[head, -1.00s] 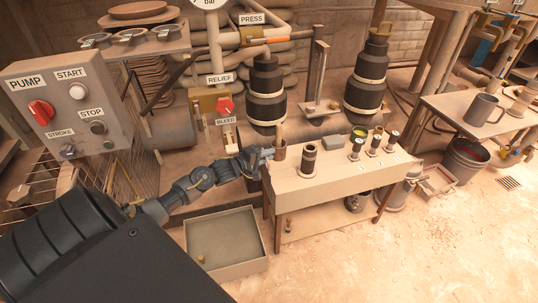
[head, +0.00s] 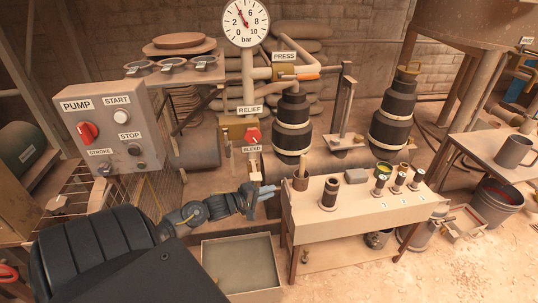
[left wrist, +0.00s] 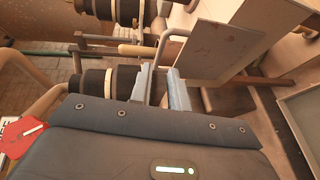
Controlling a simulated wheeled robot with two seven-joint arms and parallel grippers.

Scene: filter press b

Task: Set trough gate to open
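I cannot pick out a part labelled as the trough gate in either view. My right gripper is not in view.
An open tray (head: 240,264) lies on the ground below my left gripper. The pump control box (head: 112,130) stands at left. The red relief knob (head: 252,135) is behind the gripper. The ground at right is mostly clear.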

